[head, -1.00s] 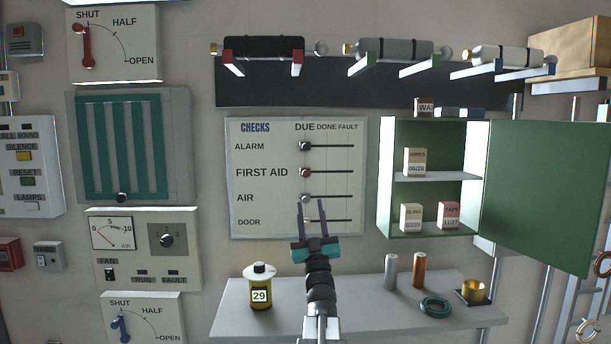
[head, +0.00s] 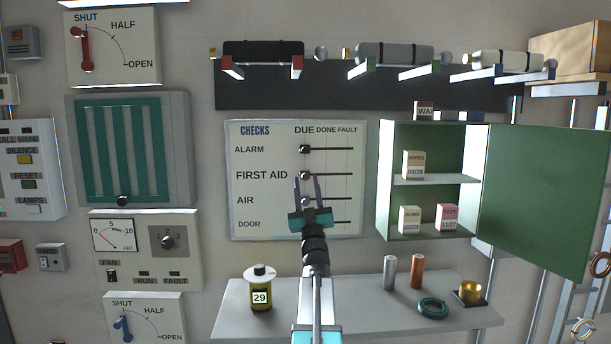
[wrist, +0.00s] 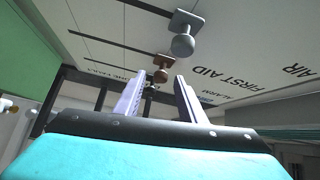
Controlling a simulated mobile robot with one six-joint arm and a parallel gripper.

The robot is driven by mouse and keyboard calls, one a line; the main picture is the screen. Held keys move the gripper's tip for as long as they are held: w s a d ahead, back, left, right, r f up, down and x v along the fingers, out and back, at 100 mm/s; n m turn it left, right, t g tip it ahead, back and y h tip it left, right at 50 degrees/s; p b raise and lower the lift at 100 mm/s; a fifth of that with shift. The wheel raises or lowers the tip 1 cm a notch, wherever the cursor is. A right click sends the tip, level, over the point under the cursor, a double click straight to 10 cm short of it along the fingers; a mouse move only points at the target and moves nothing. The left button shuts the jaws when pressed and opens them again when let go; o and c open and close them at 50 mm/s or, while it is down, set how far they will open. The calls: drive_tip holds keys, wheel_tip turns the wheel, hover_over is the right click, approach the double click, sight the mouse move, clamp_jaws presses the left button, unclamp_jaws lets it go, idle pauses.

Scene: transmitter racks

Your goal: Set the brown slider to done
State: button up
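The brown slider (head: 305,174) is on the FIRST AID row of the white checks board (head: 260,205), at the DUE end of its slot. It also shows in the wrist view as a brown knob (wrist: 161,64) just beyond my fingertips. My gripper (head: 306,181) is in front of the board with its fingers pointing up around the brown slider's place in the picture. The fingers (wrist: 158,82) are apart with nothing held between them. I cannot tell the exact gap to the knob.
A black slider (head: 304,149) on ALARM sits above and a grey knob (wrist: 184,42) on AIR is close by. The DOOR slider is hidden behind my gripper. A shelf (head: 370,320) with a yellow canister (head: 261,290) lies below. An open green cabinet (head: 435,237) stands to the right.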

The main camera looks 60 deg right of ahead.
sight(306, 178)
drive_tip(key=shift+p+x, duration=0.4)
drive_tip(key=shift+x, duration=1.2)
drive_tip(key=shift+c, duration=0.5)
clamp_jaws()
